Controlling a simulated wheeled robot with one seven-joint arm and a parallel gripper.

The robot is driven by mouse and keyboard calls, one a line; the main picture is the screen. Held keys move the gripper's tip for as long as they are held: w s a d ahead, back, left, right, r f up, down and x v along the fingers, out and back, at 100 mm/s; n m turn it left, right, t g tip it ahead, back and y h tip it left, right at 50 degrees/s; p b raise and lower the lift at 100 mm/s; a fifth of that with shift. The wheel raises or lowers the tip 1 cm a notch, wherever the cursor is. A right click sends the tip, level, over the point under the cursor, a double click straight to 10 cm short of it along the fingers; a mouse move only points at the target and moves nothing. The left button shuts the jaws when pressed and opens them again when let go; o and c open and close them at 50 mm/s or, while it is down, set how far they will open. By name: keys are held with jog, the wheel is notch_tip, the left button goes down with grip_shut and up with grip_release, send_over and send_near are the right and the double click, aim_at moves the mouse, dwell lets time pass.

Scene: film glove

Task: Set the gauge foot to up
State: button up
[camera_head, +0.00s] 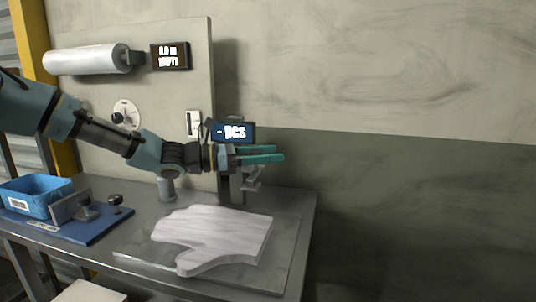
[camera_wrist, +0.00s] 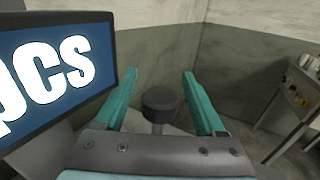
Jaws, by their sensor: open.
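The gauge (camera_head: 232,185) stands at the back right of the bench, with a dark post and a blue display (camera_head: 238,133) reading "- pcs". A pale metal part (camera_head: 253,178), perhaps its foot, juts out low on the right; my arm hides some of the gauge. My gripper (camera_head: 283,153) is open and empty, its teal fingers level just below the display and pointing right. In the wrist view, a dark round knob on a stem (camera_wrist: 160,99) shows between the open fingers (camera_wrist: 159,75), apart from both. The display (camera_wrist: 58,70) is close on the left.
A white glove-shaped piece (camera_head: 215,236) lies on a clear plate (camera_head: 140,255) on the bench's front right. A blue bin (camera_head: 35,195) and a blue fixture board (camera_head: 85,228) are at left. A film roll (camera_head: 88,59) and dial (camera_head: 125,115) are on the back panel.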

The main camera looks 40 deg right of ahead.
jog(key=b+v, duration=0.2)
jog(key=v, duration=0.8)
jog(key=shift+w+a, duration=0.25)
jog(key=shift+a, duration=0.05)
